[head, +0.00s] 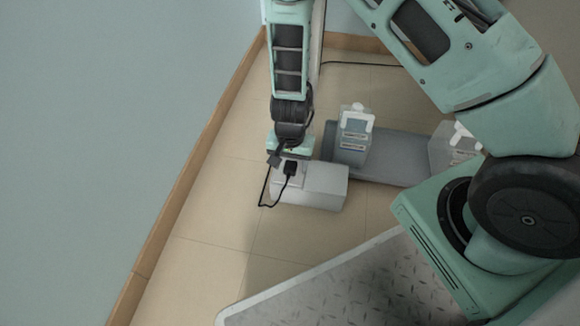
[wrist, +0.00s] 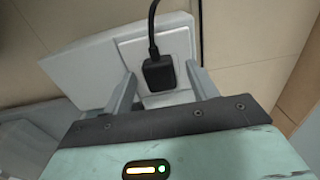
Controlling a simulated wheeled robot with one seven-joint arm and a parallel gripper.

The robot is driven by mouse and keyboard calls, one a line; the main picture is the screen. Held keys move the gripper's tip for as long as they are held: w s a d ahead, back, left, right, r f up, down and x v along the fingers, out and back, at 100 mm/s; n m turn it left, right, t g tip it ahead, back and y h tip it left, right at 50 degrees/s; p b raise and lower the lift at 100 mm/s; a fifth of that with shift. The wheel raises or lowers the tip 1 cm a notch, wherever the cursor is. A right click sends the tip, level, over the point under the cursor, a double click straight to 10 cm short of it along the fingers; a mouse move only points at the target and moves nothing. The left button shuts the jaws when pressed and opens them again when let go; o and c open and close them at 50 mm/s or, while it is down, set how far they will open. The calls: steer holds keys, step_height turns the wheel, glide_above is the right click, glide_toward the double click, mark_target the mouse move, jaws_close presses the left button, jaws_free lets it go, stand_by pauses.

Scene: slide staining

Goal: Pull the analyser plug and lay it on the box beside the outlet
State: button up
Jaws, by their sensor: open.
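The black analyser plug (head: 291,168) sits on the pale outlet (head: 281,180), with its black cord hanging to the floor. In the wrist view the plug (wrist: 158,75) stands on the outlet's light plate (wrist: 178,40), its cord rising from it. A pale grey box (head: 325,186) lies right beside the outlet; it also shows in the wrist view (wrist: 80,72). My gripper (head: 283,159) is at the outlet, just behind the plug in the head view. In the wrist view my gripper (wrist: 161,73) is open, one finger on each side of the plug, with gaps showing.
A wall with a wooden skirting (head: 190,170) runs along the left.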

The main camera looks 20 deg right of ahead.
mark_target(290, 165)
stand_by(0.4)
jaws_close()
steer(key=shift+r+p, duration=3.05)
steer(key=shift+p, duration=0.2)
